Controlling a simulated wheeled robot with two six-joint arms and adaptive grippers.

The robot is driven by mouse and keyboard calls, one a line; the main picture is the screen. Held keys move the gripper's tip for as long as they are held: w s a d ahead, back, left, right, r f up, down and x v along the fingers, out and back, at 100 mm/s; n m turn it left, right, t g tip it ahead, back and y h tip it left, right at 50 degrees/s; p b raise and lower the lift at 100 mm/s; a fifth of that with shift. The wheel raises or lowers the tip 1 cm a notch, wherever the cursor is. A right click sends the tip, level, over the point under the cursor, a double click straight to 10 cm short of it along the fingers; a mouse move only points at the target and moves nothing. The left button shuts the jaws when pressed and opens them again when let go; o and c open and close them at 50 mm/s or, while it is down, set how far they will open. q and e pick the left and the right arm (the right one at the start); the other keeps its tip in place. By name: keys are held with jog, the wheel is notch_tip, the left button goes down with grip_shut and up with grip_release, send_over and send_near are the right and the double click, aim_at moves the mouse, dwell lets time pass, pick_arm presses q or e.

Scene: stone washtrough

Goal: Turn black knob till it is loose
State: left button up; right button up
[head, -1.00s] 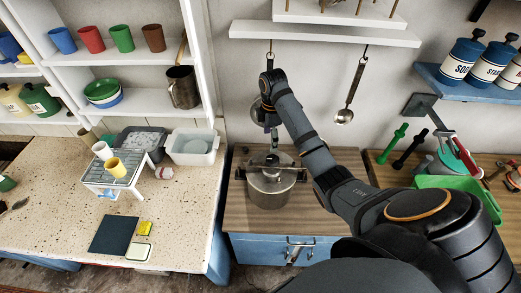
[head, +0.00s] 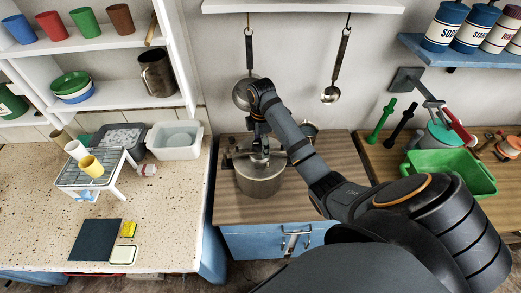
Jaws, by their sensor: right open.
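A metal pot (head: 261,184) with a clamped lid and side handles stands on the wooden counter. My right gripper (head: 260,152) points down over the middle of its lid, with its fingers open at the top of the clamp. The black knob is hidden behind the gripper and fingers, so I cannot tell whether they touch it. My left gripper is out of view.
A metal vessel (head: 309,130) stands behind my right forearm. Ladles hang on the wall, one (head: 331,94) right of my arm. A green bin (head: 452,170) stands right. The wood counter's front (head: 285,213) is clear.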

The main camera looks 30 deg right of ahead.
jog(key=shift+w+f, duration=0.15)
jog(key=shift+w, duration=0.1)
jog(key=shift+p, duration=0.3)
jog(key=m+p, duration=0.6)
jog(key=p, duration=0.1)
jog(key=shift+r, duration=0.4)
jog(key=shift+f+m, duration=0.35)
jog(key=shift+m, duration=0.35)
jog(key=shift+m+b, duration=0.3)
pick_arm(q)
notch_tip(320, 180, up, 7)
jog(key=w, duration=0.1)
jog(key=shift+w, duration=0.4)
